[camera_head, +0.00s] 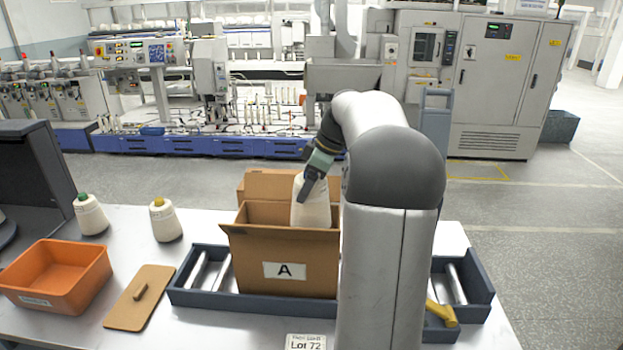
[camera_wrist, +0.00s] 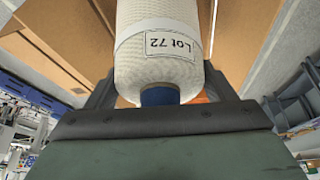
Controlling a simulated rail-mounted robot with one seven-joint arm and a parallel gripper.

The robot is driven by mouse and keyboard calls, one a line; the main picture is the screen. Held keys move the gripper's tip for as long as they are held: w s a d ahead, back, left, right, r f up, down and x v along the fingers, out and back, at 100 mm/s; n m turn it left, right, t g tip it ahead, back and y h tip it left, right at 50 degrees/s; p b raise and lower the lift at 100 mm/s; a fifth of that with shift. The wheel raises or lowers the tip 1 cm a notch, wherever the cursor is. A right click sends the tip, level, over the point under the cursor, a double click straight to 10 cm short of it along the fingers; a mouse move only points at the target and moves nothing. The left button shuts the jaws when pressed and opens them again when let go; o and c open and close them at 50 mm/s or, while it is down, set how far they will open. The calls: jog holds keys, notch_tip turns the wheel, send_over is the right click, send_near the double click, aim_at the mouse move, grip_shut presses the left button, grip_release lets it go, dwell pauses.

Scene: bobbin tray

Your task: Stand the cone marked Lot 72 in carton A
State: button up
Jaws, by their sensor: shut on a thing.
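The cone marked Lot 72 is a cream yarn cone (camera_head: 311,208) with a blue tip; its label reads Lot 72 in the wrist view (camera_wrist: 165,45). My gripper (camera_head: 312,180) is shut on it near the tip and holds it about upright. Carton A (camera_head: 250,262) is an open brown cardboard box with an "A" label on its front. The cone is over the carton's opening, its lower part hidden behind the front wall. I cannot tell whether its base touches the carton floor.
Carton A stands in a dark roller tray (camera_head: 195,297). Two other cones, green-tipped (camera_head: 91,216) and yellow-tipped (camera_head: 165,222), stand at left. An orange bin (camera_head: 58,275), a brown board with a handle (camera_head: 138,305) and a Lot 72 card (camera_head: 306,342) are nearby.

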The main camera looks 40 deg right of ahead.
notch_tip(320, 180, down, 18)
jog(key=b, duration=1.3)
jog(key=shift+f, duration=0.25)
jog(key=o, duration=1.6)
jog(key=shift+r, duration=0.1)
jog(key=v, duration=1.7)
jog(key=shift+r, duration=0.1)
